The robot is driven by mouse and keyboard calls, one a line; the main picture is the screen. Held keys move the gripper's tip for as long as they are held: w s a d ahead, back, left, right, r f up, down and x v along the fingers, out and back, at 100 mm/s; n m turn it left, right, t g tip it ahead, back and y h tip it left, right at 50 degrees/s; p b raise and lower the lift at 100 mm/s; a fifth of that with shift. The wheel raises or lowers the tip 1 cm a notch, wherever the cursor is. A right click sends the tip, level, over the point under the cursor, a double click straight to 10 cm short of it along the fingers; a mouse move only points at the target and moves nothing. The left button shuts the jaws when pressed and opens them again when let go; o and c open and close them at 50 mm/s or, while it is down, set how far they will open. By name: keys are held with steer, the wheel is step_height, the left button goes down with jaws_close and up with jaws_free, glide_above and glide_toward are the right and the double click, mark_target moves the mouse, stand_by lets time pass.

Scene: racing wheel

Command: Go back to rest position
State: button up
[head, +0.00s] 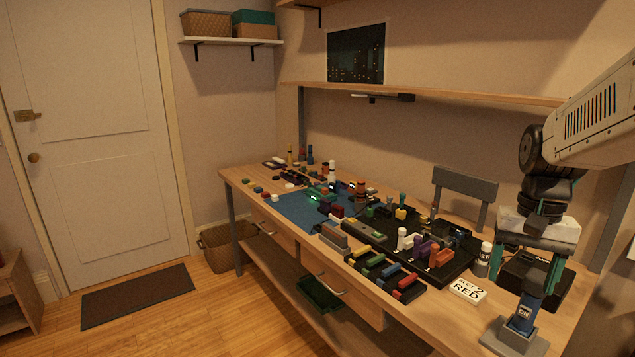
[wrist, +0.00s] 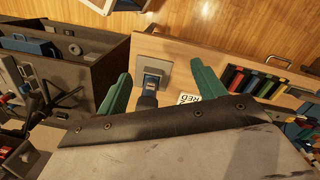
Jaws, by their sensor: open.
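My gripper (head: 525,283) points down over the right end of the workbench (head: 571,325). Its two teal fingers are spread apart with nothing held between them. Below and between the fingertips stands a blue switch lever (head: 524,314) marked ON, on a grey base (head: 514,338). In the wrist view my gripper (wrist: 160,78) shows both teal fingers wide apart, with the blue lever (wrist: 151,84) and its grey base (wrist: 168,70) seen between them. I cannot tell whether either finger touches the lever.
A white card reading RED (head: 467,290) lies left of the switch. A black box (head: 535,277) stands behind the gripper. Coloured blocks (head: 384,270) and a black tray (head: 455,265) crowd the bench's middle. A shelf (head: 430,93) runs along the wall above.

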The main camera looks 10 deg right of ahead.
steer(key=s+a+n+t, duration=0.1)
steer(key=s+a+n, duration=0.3)
steer(key=a, duration=0.5)
steer(key=s+a+r+n+t, duration=0.1)
steer(key=s+a+n, duration=0.3)
steer(key=a, duration=0.5)
steer(key=shift+s+a, duration=0.15)
steer(key=shift+s, duration=0.05)
steer(key=shift+r, duration=0.1)
steer(key=shift+c, duration=0.3)
